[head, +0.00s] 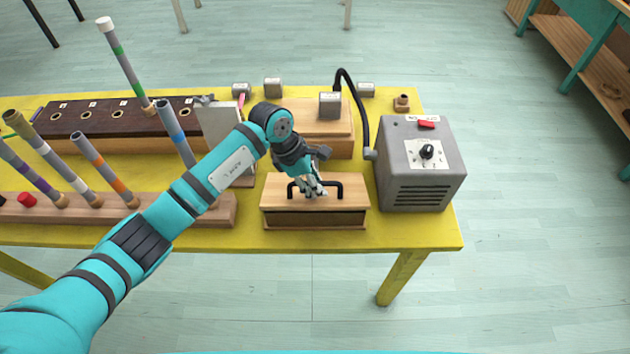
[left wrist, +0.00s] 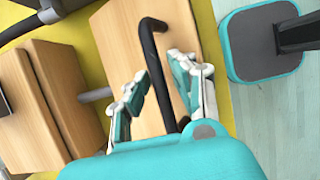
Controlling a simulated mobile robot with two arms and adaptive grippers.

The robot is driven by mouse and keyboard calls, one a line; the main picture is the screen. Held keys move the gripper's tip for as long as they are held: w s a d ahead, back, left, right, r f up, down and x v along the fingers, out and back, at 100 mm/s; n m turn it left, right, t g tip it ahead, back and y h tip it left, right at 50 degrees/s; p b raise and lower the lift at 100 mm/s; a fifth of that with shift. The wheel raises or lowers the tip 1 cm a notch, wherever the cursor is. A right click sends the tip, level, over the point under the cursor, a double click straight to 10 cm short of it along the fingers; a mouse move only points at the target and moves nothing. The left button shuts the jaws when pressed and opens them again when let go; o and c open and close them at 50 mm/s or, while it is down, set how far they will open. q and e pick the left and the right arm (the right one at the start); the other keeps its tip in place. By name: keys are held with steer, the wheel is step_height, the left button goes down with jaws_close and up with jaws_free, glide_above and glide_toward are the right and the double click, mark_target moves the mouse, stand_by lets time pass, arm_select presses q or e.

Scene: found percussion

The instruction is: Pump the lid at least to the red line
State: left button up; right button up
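The lid (head: 285,184) is a light wooden slab with a black bar handle (head: 338,183). It sits on a low wooden box (head: 315,219) at the table's front edge, and looks level and low. My left gripper (head: 311,190) is at the handle from above. In the left wrist view the black handle (left wrist: 157,65) runs between the two spread fingers (left wrist: 158,78), with a gap visible on the left finger's side. The fingers look open around it. I cannot make out a red line in either view. My right gripper is not in view.
A grey control box (head: 422,170) with a knob and red switch stands right of the lid. A black gooseneck (head: 358,105) rises beside it. A wooden block (head: 325,135) lies behind. Racks of upright tubes (head: 100,180) fill the left of the yellow table (head: 290,240).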

mark_target(315, 200)
arm_select(q)
jaws_close()
stand_by(0.3)
steer(key=shift+s+f+b, duration=0.3)
steer(key=shift+s+f, duration=0.3)
steer(key=shift+f, duration=0.1)
steer(key=shift+s+f+b, duration=0.45)
steer(key=shift+s+f, duration=0.15)
steer(key=shift+f, duration=0.25)
